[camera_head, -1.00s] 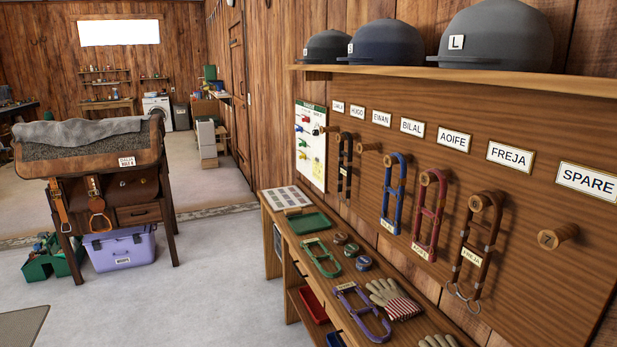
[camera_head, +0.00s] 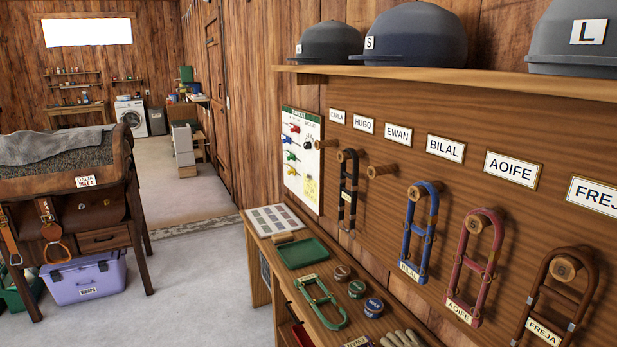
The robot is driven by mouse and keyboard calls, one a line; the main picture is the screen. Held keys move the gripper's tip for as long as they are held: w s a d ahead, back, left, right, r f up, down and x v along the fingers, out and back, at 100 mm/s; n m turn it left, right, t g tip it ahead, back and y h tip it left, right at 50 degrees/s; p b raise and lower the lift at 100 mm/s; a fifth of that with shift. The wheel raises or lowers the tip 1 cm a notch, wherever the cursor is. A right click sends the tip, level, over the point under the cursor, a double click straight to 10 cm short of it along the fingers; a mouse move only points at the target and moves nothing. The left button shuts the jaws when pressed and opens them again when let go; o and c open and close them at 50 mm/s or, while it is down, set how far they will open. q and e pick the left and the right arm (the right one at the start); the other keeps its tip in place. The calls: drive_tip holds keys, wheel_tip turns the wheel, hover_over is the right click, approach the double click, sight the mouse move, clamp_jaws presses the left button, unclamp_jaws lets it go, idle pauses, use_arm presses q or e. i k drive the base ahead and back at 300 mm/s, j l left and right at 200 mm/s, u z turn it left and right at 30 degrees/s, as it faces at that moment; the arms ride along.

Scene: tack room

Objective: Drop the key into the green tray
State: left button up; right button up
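The green tray (camera_head: 302,253) lies on the narrow wooden bench along the right wall, near the bench's far end. It looks empty. I cannot make out a key in this view. Neither of my grippers shows in the head view.
On the bench (camera_head: 262,290) are a white sheet (camera_head: 275,220), a green halter (camera_head: 320,302), several round tins (camera_head: 356,289) and gloves (camera_head: 403,339). Halters hang on pegs above. A saddle stand (camera_head: 100,240) and purple box (camera_head: 85,280) stand left. The floor (camera_head: 205,285) between is clear.

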sight(307, 253)
drive_tip(key=i+j+z, duration=0.1)
drive_tip(key=i+j, duration=0.25)
drive_tip(key=i, duration=0.35)
drive_tip(key=i+j+z, duration=0.1)
drive_tip(key=i+j, duration=0.3)
drive_tip(key=i, duration=0.35)
drive_tip(key=i+j+z, duration=0.1)
drive_tip(key=i+j, duration=0.35)
drive_tip(key=i, duration=0.25)
drive_tip(key=i+j+z, duration=0.1)
drive_tip(key=i+j, duration=0.4)
drive_tip(key=i, duration=0.15)
